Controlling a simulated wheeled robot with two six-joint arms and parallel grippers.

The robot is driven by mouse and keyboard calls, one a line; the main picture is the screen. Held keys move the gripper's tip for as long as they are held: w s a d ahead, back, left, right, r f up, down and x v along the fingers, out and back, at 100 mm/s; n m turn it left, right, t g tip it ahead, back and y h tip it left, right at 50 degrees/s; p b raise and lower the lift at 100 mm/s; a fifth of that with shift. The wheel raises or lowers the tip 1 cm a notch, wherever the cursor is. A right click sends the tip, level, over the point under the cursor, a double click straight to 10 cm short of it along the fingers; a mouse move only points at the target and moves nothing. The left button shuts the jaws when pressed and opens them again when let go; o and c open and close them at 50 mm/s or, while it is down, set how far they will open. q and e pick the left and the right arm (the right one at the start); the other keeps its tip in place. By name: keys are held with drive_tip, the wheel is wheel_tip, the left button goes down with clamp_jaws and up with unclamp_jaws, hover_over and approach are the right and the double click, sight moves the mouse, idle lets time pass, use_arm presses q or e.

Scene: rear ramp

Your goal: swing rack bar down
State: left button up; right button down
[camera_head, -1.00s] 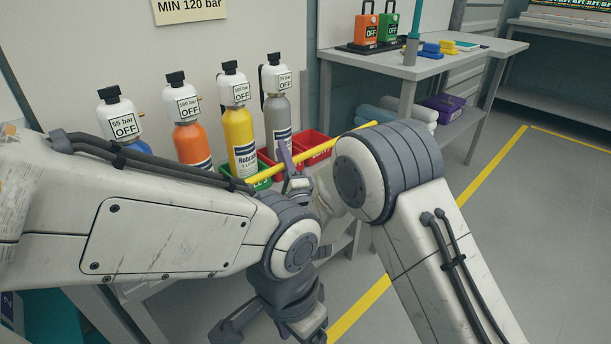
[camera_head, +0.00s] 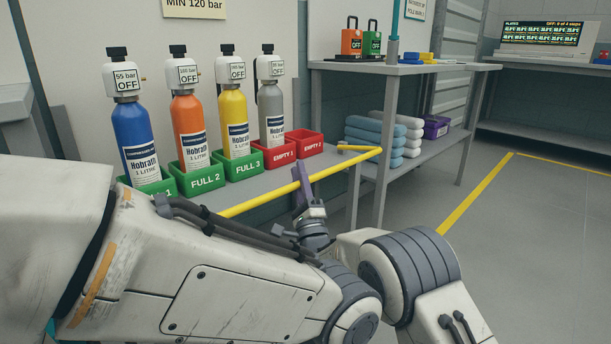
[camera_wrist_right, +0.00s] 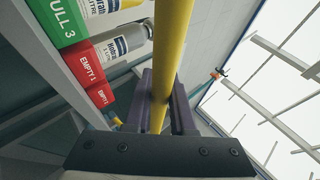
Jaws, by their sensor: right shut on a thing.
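The yellow rack bar (camera_head: 265,200) runs across the front of the shelf, just below the bins, with a bent end at the right by the workbench leg. Its left end is hidden behind my arm. My right gripper (camera_head: 303,187) is shut on the bar near its middle, its purple fingers crossing it. In the right wrist view the bar (camera_wrist_right: 172,45) passes between the purple fingers (camera_wrist_right: 160,100). My left arm crosses the lower left of the head view; its gripper is out of view.
A workbench (camera_head: 405,68) with rolled towels (camera_head: 370,135) below stands right. The floor (camera_head: 540,230) at right is clear.

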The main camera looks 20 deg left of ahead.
drive_tip(key=d+f+b, duration=0.1)
drive_tip(key=d+f, duration=0.1)
drive_tip(key=shift+f+t+b, duration=0.3)
drive_tip(key=shift+f+b, duration=0.05)
drive_tip(key=shift+f, duration=0.05)
drive_tip(key=shift+s+f, duration=0.1)
drive_tip(key=shift+f, duration=0.35)
idle(0.6)
drive_tip(key=c, duration=0.8)
unclamp_jaws()
drive_tip(key=shift+o, duration=0.2)
drive_tip(key=shift+a, duration=0.15)
drive_tip(key=shift+s+f, duration=0.1)
drive_tip(key=shift+s, duration=0.05)
drive_tip(key=p+v, duration=0.4)
drive_tip(key=v, duration=0.6)
